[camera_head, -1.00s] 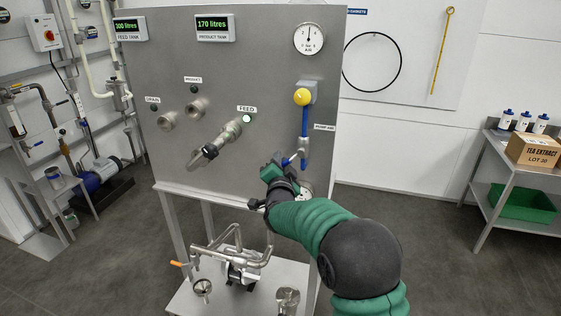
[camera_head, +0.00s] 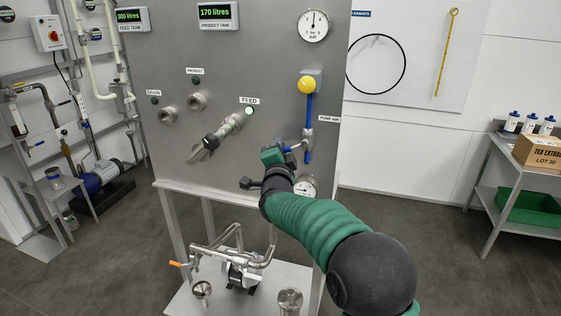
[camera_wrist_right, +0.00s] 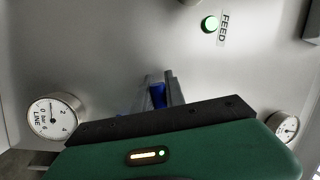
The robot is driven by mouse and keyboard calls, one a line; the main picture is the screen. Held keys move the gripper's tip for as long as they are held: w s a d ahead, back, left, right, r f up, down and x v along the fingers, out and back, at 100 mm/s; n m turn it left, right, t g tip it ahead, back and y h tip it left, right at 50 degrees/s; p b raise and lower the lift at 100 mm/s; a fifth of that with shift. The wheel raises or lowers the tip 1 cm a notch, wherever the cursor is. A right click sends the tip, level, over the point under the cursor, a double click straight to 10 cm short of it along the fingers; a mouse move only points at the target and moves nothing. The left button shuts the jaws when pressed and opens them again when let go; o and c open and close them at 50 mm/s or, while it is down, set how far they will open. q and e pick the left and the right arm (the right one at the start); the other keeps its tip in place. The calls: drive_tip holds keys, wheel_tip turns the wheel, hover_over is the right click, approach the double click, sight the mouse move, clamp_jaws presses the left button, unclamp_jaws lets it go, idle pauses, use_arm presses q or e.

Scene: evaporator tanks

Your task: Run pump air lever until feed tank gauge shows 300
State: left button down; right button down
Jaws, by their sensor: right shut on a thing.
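The pump air lever (camera_head: 291,148) is blue and sticks out to the left from the valve (camera_head: 307,137) on the blue air line. My right gripper (camera_head: 278,152) is shut on its end. In the right wrist view my fingers (camera_wrist_right: 160,92) close around a blue piece of the lever (camera_wrist_right: 158,95). The feed tank gauge (camera_head: 131,18) at the top left of the panel shows 300 litres in green. My left gripper is not in view.
The product tank gauge (camera_head: 215,13) reads 170 litres. The FEED lamp (camera_head: 249,111) is lit green above a metal pipe (camera_head: 215,140) that juts from the panel. A line gauge (camera_head: 304,187) sits partly behind my arm. A pump (camera_head: 242,270) stands below.

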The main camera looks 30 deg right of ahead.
drive_tip(key=r+m+h+b, duration=0.1)
drive_tip(key=m+b, duration=0.1)
drive_tip(key=shift+d+r+m, duration=0.1)
drive_tip(key=shift+r+m, duration=0.1)
drive_tip(key=shift+m, duration=0.2)
drive_tip(key=shift+r+m+h+b, duration=0.4)
drive_tip(key=shift+r+m+b, duration=0.35)
drive_tip(key=shift+m+b, duration=0.3)
drive_tip(key=c, duration=1.4)
unclamp_jaws()
drive_tip(key=shift+d, duration=0.1)
drive_tip(key=shift+f, duration=0.1)
drive_tip(key=shift+w, duration=0.1)
